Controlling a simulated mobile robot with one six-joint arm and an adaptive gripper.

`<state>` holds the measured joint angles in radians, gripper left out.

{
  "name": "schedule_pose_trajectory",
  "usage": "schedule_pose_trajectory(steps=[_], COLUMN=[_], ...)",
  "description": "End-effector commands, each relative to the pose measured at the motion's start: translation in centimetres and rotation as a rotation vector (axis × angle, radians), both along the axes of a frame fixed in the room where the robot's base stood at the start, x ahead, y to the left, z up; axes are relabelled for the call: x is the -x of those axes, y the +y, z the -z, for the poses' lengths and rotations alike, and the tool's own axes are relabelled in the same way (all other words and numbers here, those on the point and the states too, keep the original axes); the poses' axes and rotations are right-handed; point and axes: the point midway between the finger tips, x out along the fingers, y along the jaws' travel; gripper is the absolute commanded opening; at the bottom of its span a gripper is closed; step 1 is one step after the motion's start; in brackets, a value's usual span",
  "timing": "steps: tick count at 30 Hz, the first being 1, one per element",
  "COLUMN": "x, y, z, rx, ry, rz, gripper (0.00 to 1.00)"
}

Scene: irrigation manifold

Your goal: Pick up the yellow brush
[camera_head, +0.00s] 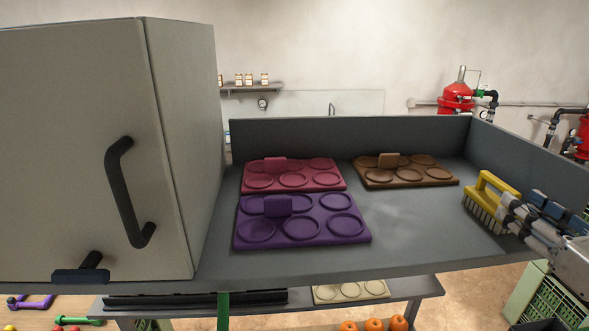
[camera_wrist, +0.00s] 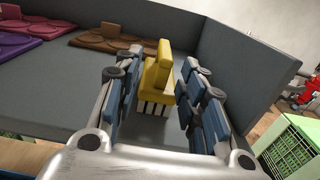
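The yellow brush (camera_head: 490,200) stands on the grey bench top at the right, near the right side wall, with its pale bristles down and its handle on top. My gripper (camera_head: 512,210) is beside it at the right edge of the head view and covers part of it. In the wrist view the brush (camera_wrist: 158,85) shows between the two fingers of my gripper (camera_wrist: 155,90). The fingers are spread apart with a gap on both sides of the brush. I see no contact in the wrist view.
Pink (camera_head: 290,174), purple (camera_head: 300,220) and brown (camera_head: 405,171) trays with round recesses lie on the bench. The bench has raised back and right walls (camera_head: 535,160). A grey cabinet (camera_head: 90,150) stands at the left. Bare bench lies between the trays and brush.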

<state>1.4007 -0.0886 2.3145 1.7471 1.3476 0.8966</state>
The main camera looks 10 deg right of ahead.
Motion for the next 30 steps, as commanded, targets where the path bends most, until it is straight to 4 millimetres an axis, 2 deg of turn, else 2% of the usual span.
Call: schedule_pose_trajectory(steps=[3, 11, 19, 23, 30], x=[-2.1, -4.0, -7.8, -8.5, -8.5], y=[-0.1, -0.5, -1.3, -1.4, -1.4], z=[0.0, 0.0, -0.2, -0.2, -0.2], rx=[0.0, 0.0, 0.0, 0.001, 0.001], ry=[0.0, 0.001, 0.001, 0.001, 0.001], rz=[-0.005, -0.002, -0.004, -0.001, 0.0], gripper=[0.38, 0.38, 0.38, 0.38, 0.35])
